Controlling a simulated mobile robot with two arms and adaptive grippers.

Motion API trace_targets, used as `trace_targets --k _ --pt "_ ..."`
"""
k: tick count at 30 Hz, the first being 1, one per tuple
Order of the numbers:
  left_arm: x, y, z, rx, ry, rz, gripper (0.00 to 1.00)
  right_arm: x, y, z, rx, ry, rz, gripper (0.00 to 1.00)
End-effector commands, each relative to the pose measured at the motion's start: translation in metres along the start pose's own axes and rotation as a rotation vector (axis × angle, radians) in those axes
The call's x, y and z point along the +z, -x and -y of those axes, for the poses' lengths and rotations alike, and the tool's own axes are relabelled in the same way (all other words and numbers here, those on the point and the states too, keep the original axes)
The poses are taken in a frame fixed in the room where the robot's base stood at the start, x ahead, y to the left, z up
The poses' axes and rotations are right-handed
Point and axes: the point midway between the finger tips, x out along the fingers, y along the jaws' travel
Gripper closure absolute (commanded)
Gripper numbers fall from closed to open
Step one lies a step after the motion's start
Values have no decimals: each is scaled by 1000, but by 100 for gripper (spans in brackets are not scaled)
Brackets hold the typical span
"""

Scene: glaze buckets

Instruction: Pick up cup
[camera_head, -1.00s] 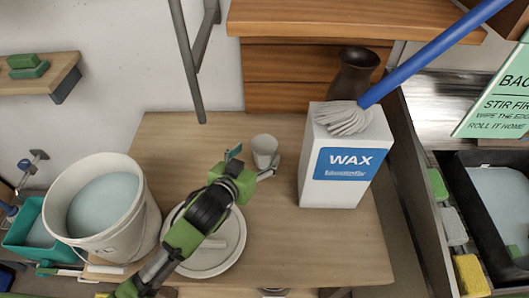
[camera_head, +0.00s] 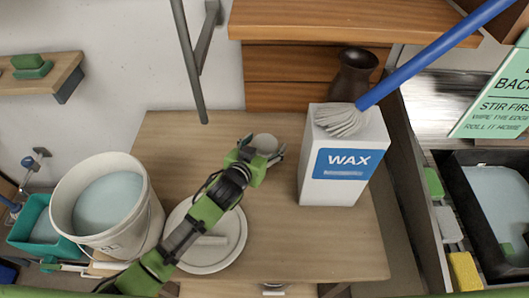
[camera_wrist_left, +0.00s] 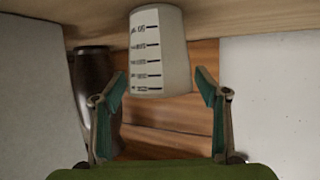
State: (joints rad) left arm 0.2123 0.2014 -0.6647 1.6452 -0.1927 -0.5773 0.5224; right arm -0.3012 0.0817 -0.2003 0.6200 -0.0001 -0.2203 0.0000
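The cup (camera_head: 265,142) is pale and stands on the wooden table, largely hidden by my left gripper in the head view. In the left wrist view the cup (camera_wrist_left: 160,48) shows dark measuring marks and appears upside down. My left gripper (camera_head: 262,148) reaches to the cup from the front left. In the left wrist view its two teal fingers are spread, one on each side of the cup, with gaps visible between fingers and cup. My right gripper is in neither view.
A white WAX box (camera_head: 316,190) stands right of the cup, with a blue-handled mop (camera_head: 420,60) over it. A dark vase (camera_head: 355,75) stands behind the box. A round white lid (camera_head: 228,250) lies under my left arm. A white bucket (camera_head: 130,230) stands left.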

Motion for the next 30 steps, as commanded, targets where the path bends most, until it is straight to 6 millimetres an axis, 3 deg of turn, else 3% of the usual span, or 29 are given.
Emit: trace_targets --k 1,3,14,22,30 --pt "0 0 0 0 0 0 50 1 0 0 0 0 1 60" --pt "0 0 0 0 0 0 66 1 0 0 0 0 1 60" --pt "-1 0 0 0 0 0 66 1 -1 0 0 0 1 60" --pt "-22 8 0 0 1 -7 66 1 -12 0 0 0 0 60" --pt "-59 65 -16 3 3 -6 66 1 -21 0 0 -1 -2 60"
